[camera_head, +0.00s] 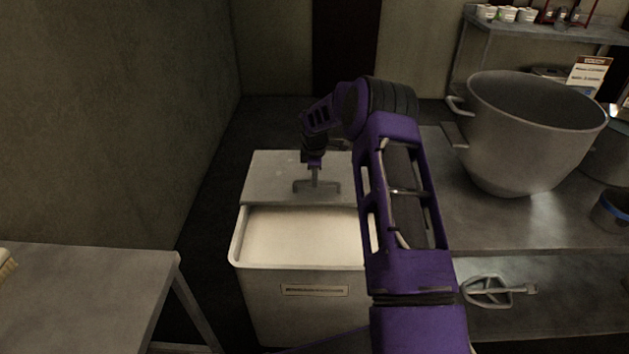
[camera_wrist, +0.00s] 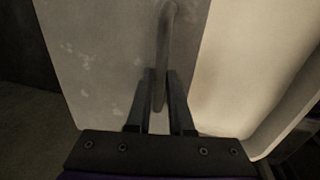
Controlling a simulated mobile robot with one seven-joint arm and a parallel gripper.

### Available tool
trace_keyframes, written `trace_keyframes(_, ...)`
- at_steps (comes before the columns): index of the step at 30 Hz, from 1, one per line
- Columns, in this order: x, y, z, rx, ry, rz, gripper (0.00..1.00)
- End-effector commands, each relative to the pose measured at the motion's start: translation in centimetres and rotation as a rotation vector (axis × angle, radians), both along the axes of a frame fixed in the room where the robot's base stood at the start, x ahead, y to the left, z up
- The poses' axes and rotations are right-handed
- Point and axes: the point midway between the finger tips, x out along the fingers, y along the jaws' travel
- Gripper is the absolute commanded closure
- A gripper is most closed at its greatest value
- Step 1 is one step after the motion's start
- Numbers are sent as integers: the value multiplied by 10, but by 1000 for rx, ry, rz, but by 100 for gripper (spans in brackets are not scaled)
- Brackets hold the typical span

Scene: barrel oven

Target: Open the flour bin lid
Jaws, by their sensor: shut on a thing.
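The flour bin (camera_head: 300,276) is a pale, square-sided container with a label on its front. Its grey lid (camera_head: 272,178) covers only the rear part, and the front part stands open, showing pale flour (camera_head: 300,232) inside. A bar handle (camera_head: 328,187) stands on the lid. My gripper (camera_head: 315,172) is above the lid and shut on this handle. In the wrist view, the fingers of my gripper (camera_wrist: 160,100) sit on either side of the handle (camera_wrist: 164,50). The lid (camera_wrist: 100,60) fills the left and the open bin the right there. My arm hides the bin's right side in the head view.
A steel table (camera_head: 80,290) stands at the front left. A steel bench (camera_head: 500,225) on the right carries a large mixing bowl (camera_head: 530,140), with a metal beater (camera_head: 492,290) on the lower shelf. A wall (camera_head: 110,120) rises to the left. Dark floor lies between wall and bin.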

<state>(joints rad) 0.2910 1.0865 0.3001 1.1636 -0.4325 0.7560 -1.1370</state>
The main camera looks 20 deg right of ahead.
Motion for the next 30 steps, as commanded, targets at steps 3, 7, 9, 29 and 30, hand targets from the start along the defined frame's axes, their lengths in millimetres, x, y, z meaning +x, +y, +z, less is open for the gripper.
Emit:
trace_keyframes(3,1,1,1,1,-3,0,100)
trace_keyframes(7,1,1,1,1,-3,-1,100)
trace_keyframes(9,1,1,1,1,-4,-1,100)
trace_keyframes(29,-2,1,15,0,-1,-1,50)
trace_keyframes(30,-3,1,22,1,-2,-1,50)
